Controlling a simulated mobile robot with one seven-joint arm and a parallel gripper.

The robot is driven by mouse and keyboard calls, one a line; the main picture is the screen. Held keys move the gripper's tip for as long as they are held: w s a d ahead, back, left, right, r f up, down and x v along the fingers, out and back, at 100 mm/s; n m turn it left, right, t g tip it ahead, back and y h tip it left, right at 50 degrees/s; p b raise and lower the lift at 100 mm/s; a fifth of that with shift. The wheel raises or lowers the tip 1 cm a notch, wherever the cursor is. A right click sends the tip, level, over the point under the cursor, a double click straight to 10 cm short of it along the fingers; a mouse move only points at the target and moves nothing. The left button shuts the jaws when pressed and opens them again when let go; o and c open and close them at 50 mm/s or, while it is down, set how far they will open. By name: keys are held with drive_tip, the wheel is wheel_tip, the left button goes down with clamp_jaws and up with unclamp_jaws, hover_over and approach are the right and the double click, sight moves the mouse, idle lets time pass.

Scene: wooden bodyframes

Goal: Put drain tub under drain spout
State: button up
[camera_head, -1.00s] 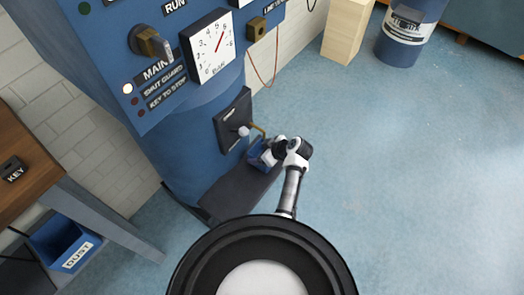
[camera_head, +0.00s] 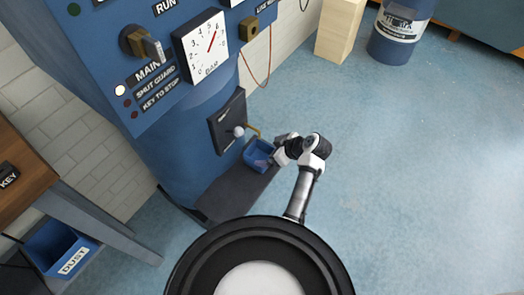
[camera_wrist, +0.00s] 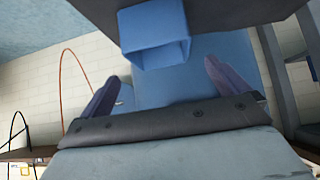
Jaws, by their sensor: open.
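The drain tub (camera_head: 257,159) is a small blue open box. It sits on the dark ledge (camera_head: 222,195) at the foot of the blue machine. The brass drain spout (camera_head: 254,130) sticks out just above it, and the tub's opening appears beneath the spout's end. My gripper (camera_head: 280,146) is just right of the tub, pointing at it. In the wrist view the tub (camera_wrist: 152,52) shows ahead of my gripper (camera_wrist: 161,72). The two fingers are spread wide, with nothing between them, and the tub looks apart from them. The spout cannot be made out there.
A black plate with a white-knobbed lever (camera_head: 238,131) is on the machine beside the spout. A blue DUST bin (camera_head: 72,260) stands under the wooden bench (camera_head: 30,175) at left. A blue drum (camera_head: 398,40) and wooden post (camera_head: 340,30) stand behind. The floor at right is clear.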

drive_tip(key=shift+v, duration=1.7)
